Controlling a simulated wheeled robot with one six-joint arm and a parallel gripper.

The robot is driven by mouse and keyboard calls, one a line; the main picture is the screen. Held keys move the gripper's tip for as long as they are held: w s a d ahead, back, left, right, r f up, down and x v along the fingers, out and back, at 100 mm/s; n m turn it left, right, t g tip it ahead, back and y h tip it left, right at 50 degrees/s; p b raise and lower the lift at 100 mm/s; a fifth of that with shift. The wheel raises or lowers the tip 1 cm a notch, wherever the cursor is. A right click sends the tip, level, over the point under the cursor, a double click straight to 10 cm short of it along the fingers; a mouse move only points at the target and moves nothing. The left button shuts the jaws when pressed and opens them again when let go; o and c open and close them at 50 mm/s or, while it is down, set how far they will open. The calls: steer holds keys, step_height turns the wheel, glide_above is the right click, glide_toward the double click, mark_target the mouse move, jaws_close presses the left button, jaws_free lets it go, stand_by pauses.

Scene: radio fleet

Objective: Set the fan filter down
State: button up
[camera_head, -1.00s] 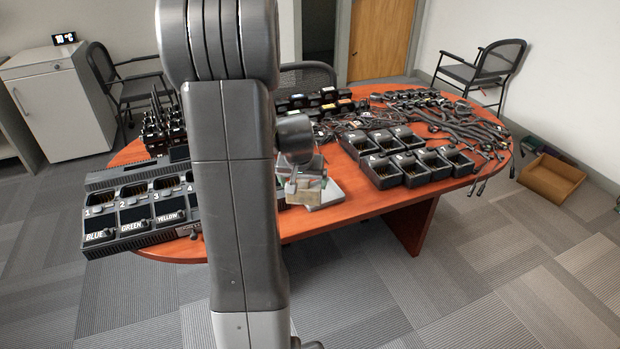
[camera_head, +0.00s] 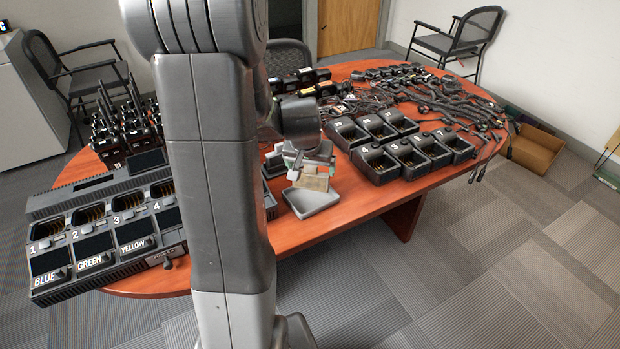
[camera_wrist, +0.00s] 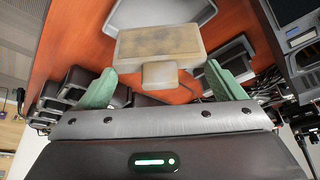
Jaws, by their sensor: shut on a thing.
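The fan filter (camera_head: 314,183) is a flat tan block with a pale rim and a small tab. In the wrist view the filter (camera_wrist: 160,42) lies just beyond the green fingertips, its tab between them. My gripper (camera_head: 306,162) is shut on the filter and holds it over a shallow light grey tray (camera_head: 313,204) at the table's front edge. In the wrist view my gripper (camera_wrist: 163,84) has the tray (camera_wrist: 123,14) behind the filter. I cannot tell whether the filter touches the tray.
A charger bank (camera_head: 105,225) with slots labelled BLUE, GREEN and YELLOW is at the table's left. Several black chargers (camera_head: 408,152) stand right of the tray. Radios (camera_head: 125,130) and tangled cables (camera_head: 450,105) crowd the back. Bare red tabletop (camera_head: 365,194) shows right of the tray.

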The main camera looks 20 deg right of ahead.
mark_target(310, 173)
steer(key=shift+f, duration=1.85)
steer(key=shift+b, duration=0.3)
steer(key=shift+f, duration=0.2)
steer(key=o, duration=0.7)
steer(key=shift+r, duration=0.1)
steer(key=shift+r, duration=0.25)
steer(key=p+v, duration=0.1)
steer(key=v, duration=1.1)
steer(key=shift+f, duration=0.1)
